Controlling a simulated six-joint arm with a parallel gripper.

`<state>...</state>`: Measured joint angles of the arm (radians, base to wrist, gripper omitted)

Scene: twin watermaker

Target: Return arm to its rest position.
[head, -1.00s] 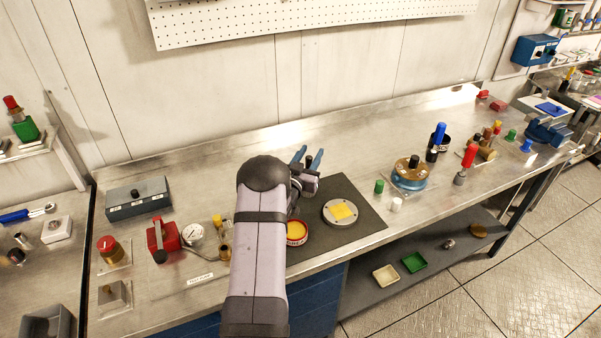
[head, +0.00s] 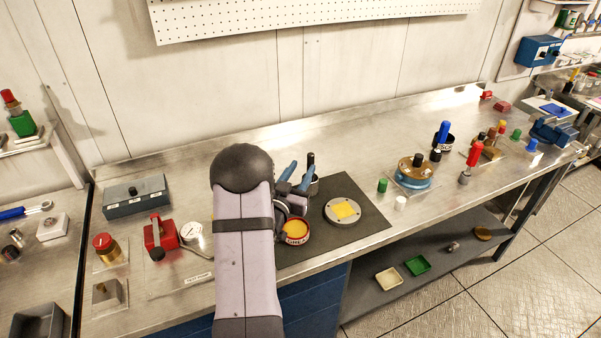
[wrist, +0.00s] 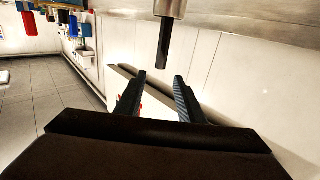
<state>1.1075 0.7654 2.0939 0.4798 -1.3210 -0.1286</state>
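My gripper (head: 298,174) is above the dark mat (head: 364,205) on the steel bench, in front of my raised grey arm link. Its two blue fingers point toward the back wall. In the wrist view my gripper (wrist: 159,76) shows a clear gap between its fingers, with nothing held. A black upright handle (head: 311,160) stands just beyond the fingers. In the wrist view a dark rod (wrist: 163,45) on a metal body hangs from the top, past the fingertips and apart from them. My arm hides part of the bench front.
A gauge (head: 193,233) and a red block (head: 160,234) stand left of my arm.

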